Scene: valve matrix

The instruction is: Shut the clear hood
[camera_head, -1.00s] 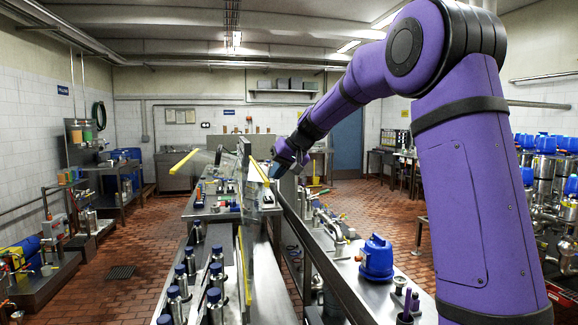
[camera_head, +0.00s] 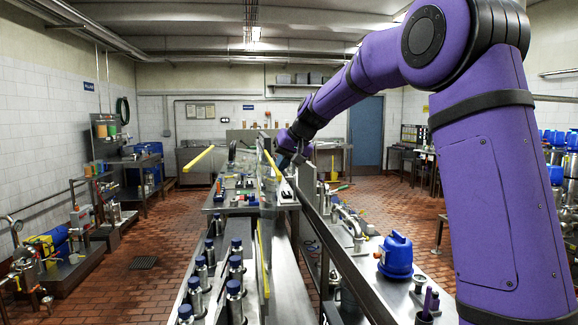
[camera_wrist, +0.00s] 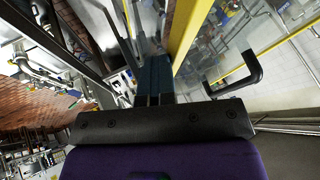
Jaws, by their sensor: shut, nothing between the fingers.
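The clear hood (camera_head: 243,162) stands over the middle bench with yellow-edged transparent panels. One yellow edge (camera_head: 198,159) sticks out to the left at a slant, well above the bench. Another yellow strip (camera_head: 271,166) is beside my gripper. In the wrist view, yellow edges (camera_wrist: 187,28) and a black handle (camera_wrist: 240,76) show to the right of my fingers. My gripper (camera_head: 286,158) is at the hood's right side, and its dark blue fingers (camera_wrist: 153,78) are shut and empty. They lie close to the nearer yellow edge; I cannot tell whether they touch it.
Several blue-capped steel bottles (camera_head: 235,272) stand on the bench at front. A blue-topped unit (camera_head: 396,256) and pipe fittings (camera_head: 350,222) sit on the right bench, under my arm. Tiled floor (camera_head: 160,240) is open on the left.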

